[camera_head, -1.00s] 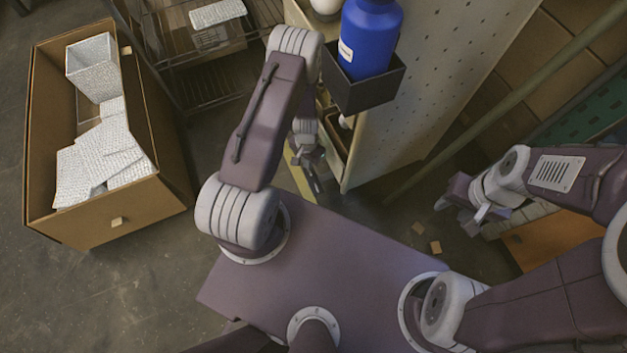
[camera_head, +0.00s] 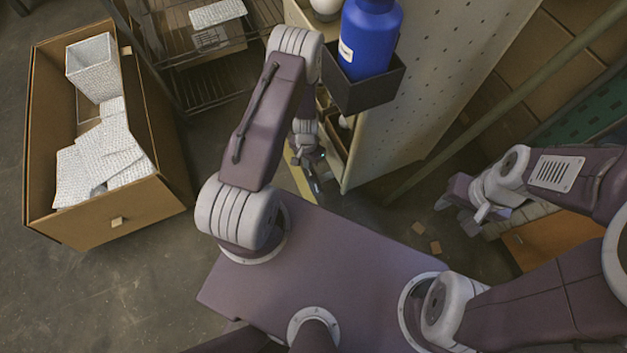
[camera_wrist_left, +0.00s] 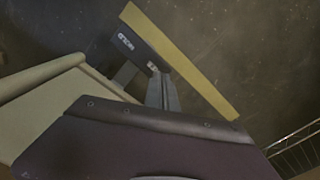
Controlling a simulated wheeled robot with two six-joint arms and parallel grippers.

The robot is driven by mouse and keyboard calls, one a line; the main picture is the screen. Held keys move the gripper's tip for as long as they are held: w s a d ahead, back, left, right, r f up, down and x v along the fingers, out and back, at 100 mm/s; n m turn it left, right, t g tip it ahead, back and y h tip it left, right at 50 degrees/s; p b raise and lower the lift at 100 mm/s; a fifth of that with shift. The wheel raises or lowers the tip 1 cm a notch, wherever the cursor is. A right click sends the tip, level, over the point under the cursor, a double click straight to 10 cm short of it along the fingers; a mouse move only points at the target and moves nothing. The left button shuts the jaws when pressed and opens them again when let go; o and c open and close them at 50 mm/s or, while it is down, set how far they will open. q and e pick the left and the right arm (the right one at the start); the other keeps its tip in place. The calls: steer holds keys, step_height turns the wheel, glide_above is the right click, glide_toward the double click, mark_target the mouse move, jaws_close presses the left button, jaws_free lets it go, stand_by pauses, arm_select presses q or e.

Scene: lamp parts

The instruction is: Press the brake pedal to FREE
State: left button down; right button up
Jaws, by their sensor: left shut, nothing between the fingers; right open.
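A dark pedal-like piece (camera_wrist_left: 133,43) with small white lettering shows in the left wrist view, beside a long yellow bar (camera_wrist_left: 185,65). I cannot read the lettering for certain. My left gripper (camera_wrist_left: 162,92) is shut and empty, its fingertips close to the lower end of the dark piece. I cannot tell whether they touch it. In the head view my left gripper (camera_head: 316,178) reaches down by the foot of the pegboard rack, next to the yellow bar (camera_head: 300,182); the arm hides much of this spot. My right gripper (camera_head: 476,214) is open and empty at the right.
The pegboard panel (camera_head: 425,90) stands right of my left gripper, with a blue bottle (camera_head: 369,40) in a dark bin (camera_head: 362,91). A cardboard box (camera_head: 115,215) with white textured parts is at left. A wire rack (camera_head: 205,85) stands behind. Small brown scraps lie on the floor.

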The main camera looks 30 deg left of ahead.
arm_select(q)
steer(key=shift+f+b, duration=1.3)
steer(key=shift+f, duration=0.05)
stand_by(0.4)
steer(key=shift+r, duration=0.1)
step_height(320, 180, up, 8)
steer(key=p, duration=0.8)
steer(key=shift+s, duration=0.1)
